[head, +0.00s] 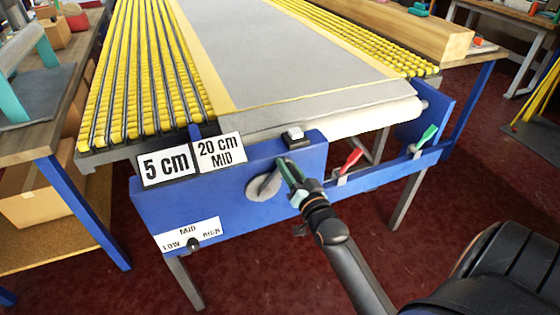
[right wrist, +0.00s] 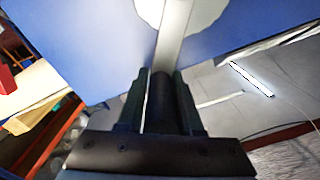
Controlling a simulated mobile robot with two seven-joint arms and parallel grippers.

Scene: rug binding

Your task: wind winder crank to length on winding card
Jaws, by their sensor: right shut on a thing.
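The winder crank (head: 262,188) is a grey disc with an arm on the front of the blue winder panel (head: 225,215). My right gripper (head: 288,170) is at the crank, its fingers partly covering it. In the right wrist view the fingers (right wrist: 162,85) are shut on the dark crank handle (right wrist: 162,100), with the pale crank arm (right wrist: 173,35) rising to the disc. The cards read "5 cm" (head: 165,168) and "20 cm MID" (head: 220,151). The left gripper is not in view.
A selector knob (head: 193,243) sits under a LOW, MID, HIGH label. A red lever (head: 350,160) and a green lever (head: 425,137) stand on the right of the frame. A grey rug (head: 270,50) runs to a pale roller (head: 350,122) behind the panel. Wooden tables flank it.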

